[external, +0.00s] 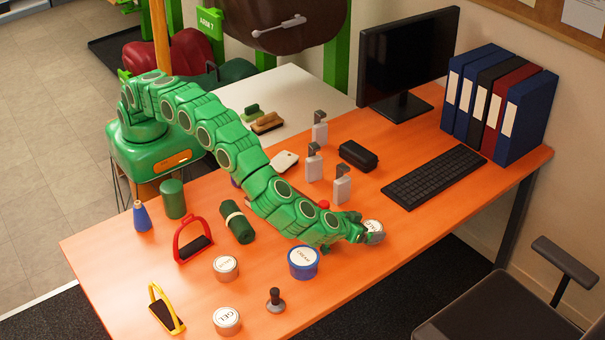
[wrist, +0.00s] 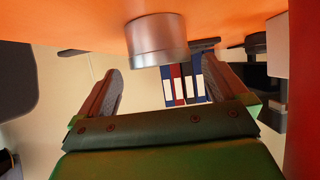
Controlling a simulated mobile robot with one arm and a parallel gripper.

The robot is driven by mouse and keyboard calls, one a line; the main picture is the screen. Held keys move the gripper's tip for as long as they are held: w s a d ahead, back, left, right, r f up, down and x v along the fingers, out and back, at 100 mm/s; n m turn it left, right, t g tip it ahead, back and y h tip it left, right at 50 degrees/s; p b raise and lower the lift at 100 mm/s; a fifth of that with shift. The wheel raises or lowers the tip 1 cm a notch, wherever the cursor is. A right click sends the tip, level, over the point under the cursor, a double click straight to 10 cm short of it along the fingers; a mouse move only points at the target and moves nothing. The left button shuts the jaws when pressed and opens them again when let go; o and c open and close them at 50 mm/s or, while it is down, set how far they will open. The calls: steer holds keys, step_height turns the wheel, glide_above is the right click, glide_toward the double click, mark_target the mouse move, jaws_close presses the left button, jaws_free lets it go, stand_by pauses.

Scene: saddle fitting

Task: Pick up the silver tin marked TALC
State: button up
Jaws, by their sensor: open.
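A silver tin with a white lid (external: 373,226) stands on the orange desk at my gripper (external: 372,236). My gripper partly covers it in the external view, and its lettering is too small to read surely. In the wrist view, which is upside down, the silver tin (wrist: 157,42) shows its plain metal side, centred between the two fingers of my gripper (wrist: 161,68). The fingers are spread wide, one to each side of the tin, with no clear contact. No label shows in the wrist view.
A stamp-like tool (external: 275,301) is in front. A keyboard (external: 434,177) and binders (external: 497,105) are behind; the desk to the right is clear.

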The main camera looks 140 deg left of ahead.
mark_target(372, 227)
steer(key=x, duration=0.3)
steer(key=shift+f, duration=0.45)
steer(key=c, duration=1.1)
